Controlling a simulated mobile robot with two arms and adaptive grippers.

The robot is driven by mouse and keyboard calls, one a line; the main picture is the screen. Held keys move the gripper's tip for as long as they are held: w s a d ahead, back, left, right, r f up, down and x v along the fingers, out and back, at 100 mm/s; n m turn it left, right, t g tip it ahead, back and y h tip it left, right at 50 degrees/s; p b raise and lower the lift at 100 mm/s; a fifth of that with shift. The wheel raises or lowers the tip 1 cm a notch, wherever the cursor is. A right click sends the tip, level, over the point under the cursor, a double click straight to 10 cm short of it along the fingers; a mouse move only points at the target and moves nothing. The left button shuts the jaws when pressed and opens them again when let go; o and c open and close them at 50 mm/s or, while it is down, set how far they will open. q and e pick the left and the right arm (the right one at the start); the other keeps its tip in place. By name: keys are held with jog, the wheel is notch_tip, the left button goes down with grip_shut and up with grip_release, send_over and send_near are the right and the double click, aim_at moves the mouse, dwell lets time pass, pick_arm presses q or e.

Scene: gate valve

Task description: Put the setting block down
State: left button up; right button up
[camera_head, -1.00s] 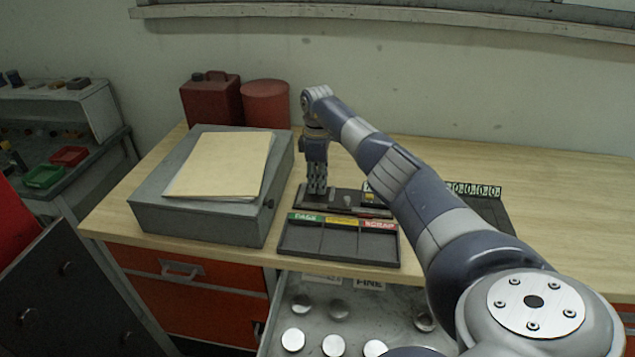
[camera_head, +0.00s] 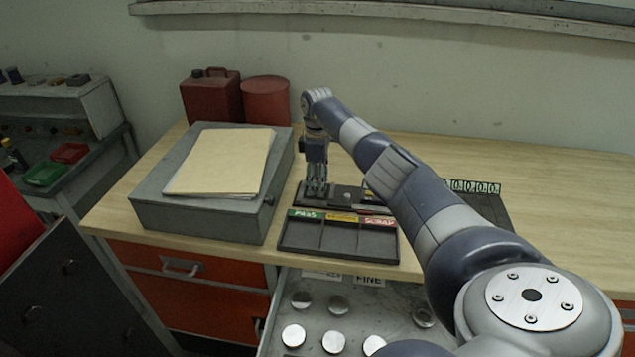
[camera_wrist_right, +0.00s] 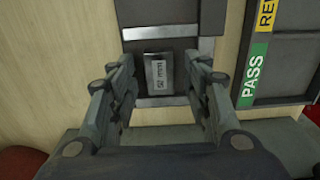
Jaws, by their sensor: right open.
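The setting block is a small grey metal block (camera_wrist_right: 158,72) with an engraved label in the right wrist view. It rests on the end of a dark fixture base (camera_wrist_right: 125,15), near a bright metal strip. My right gripper (camera_wrist_right: 158,66) is open, with one finger on each side of the block and a visible gap to each. In the head view my right gripper (camera_head: 317,190) points down at the left end of the fixture base (camera_head: 343,194), and its fingers hide the block. My left gripper is not in view.
A three-compartment tray (camera_head: 338,256) with green, yellow and red labels lies in front of the base. A grey case (camera_head: 200,222) with papers stands left. Below, an open drawer (camera_head: 315,318) holds several round metal pieces. My right arm covers part of the bench.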

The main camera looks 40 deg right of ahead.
notch_tip(320, 180, up, 12)
jog(key=b, duration=0.3)
jog(key=shift+f, duration=0.2)
